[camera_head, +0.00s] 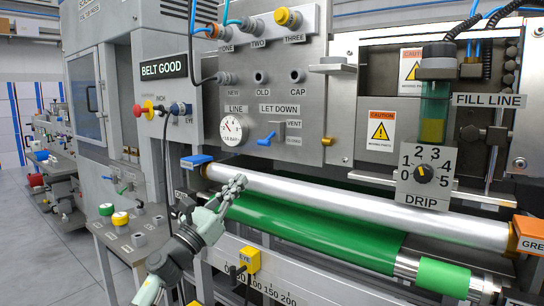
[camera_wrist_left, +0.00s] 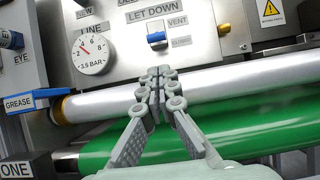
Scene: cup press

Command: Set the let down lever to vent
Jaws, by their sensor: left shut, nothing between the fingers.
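The let down lever (camera_head: 266,140) is a small blue handle on the grey panel, under the LET DOWN label (camera_head: 279,109). In the head view it slants down and left from its pivot. It also shows in the left wrist view (camera_wrist_left: 156,39). My left gripper (camera_head: 239,181) is below and left of the lever, in front of the silver roller, apart from the lever. Its fingers (camera_wrist_left: 160,76) are shut and empty. My right gripper is not in view.
A silver roller (camera_head: 350,205) and a green roller (camera_head: 310,228) run below the panel. A pressure gauge (camera_head: 235,130) is left of the lever, and a brass knob (camera_head: 329,140) is to its right. The drip dial (camera_head: 423,172) stands farther right. The space before the lever looks clear.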

